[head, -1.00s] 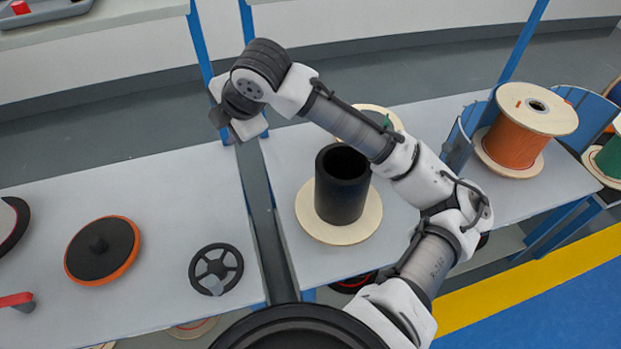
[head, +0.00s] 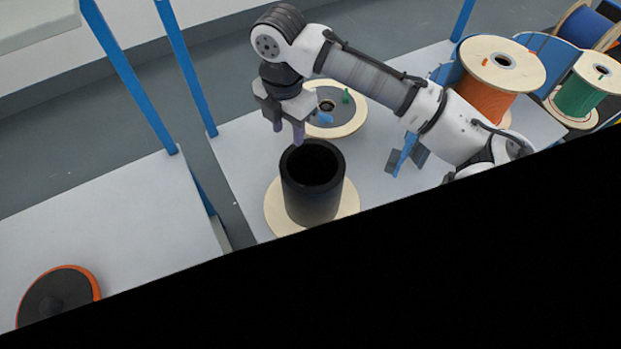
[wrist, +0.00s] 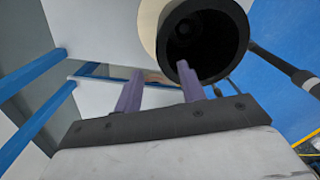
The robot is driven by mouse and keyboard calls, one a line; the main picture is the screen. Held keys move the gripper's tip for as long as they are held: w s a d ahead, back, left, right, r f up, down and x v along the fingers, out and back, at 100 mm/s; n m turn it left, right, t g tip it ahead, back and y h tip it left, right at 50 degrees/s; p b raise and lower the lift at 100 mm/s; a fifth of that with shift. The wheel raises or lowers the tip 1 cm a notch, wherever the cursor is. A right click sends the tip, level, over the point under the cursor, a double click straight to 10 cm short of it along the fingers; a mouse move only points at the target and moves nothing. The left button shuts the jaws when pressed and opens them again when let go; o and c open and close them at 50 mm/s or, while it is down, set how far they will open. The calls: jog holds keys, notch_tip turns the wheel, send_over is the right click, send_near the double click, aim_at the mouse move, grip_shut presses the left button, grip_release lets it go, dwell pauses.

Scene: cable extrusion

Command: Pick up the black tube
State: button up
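The black tube (head: 312,195) is a thick, hollow cylinder standing upright on a pale round wooden disc (head: 273,212) on the grey table. My gripper (head: 288,134) points down just behind the tube's far left rim, with its two purple fingers apart and nothing between them. In the wrist view, the tube (wrist: 240,42) shows its open end at the top, beyond the right finger of my gripper (wrist: 160,85). The right finger overlaps the rim in the picture; I cannot tell whether it touches.
A spool with a wooden flange (head: 350,122) lies behind the tube. Orange (head: 482,98) and green (head: 580,95) cable spools stand at the right. Blue posts (head: 187,70) rise at the left. A black area covers the lower right of the head view.

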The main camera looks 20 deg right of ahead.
notch_tip(320, 180, down, 11)
jog(key=p, duration=0.1)
jog(key=shift+r, duration=0.15)
jog(key=shift+s, duration=0.15)
grip_shut()
dwell(0.4)
